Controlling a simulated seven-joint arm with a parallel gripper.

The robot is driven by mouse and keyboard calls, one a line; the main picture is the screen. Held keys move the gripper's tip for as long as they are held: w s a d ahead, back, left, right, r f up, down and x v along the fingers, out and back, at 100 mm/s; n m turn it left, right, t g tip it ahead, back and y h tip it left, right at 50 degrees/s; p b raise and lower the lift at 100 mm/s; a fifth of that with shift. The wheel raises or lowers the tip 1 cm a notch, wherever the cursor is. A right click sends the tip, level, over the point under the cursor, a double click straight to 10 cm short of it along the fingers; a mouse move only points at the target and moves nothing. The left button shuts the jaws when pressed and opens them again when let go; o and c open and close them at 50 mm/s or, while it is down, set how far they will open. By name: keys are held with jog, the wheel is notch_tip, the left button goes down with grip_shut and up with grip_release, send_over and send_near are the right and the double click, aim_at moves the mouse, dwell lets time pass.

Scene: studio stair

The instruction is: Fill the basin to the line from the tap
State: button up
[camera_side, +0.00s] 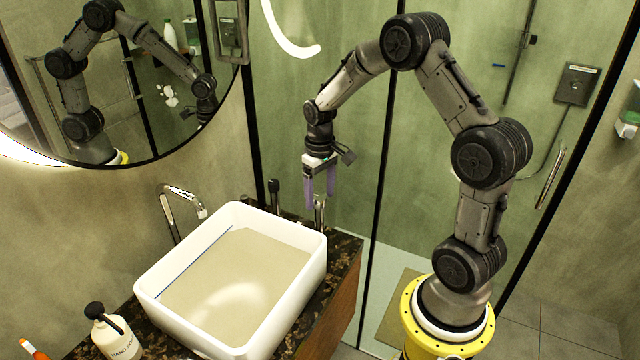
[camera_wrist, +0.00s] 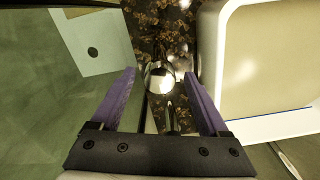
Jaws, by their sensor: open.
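The white rectangular basin (camera_side: 150,290) stands on the dark speckled counter and also shows at the right of the wrist view (camera_wrist: 212,60). A blue line (camera_side: 190,262) runs along its inner wall. The beige surface inside (camera_side: 235,270) appears to reach about that line; its exact level is hard to tell. The chrome tap spout (camera_side: 180,192) hangs over the far left corner, with no stream visible. My gripper (camera_side: 320,190) is open, pointing down beyond the basin's back right corner. A chrome upright fitting (camera_side: 319,213) stands below it and shows between the fingers in the wrist view (camera_wrist: 160,80).
A dark upright fitting (camera_side: 275,192) stands left of my gripper behind the basin. A soap bottle (camera_side: 115,335) is on the counter at the front left. A glass shower panel (camera_side: 345,150) rises behind my gripper. A round mirror (camera_side: 150,120) hangs at the left.

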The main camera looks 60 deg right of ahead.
notch_tip(320, 180, up, 14)
dwell(0.5)
jog(key=shift+f, duration=0.15)
dwell(0.8)
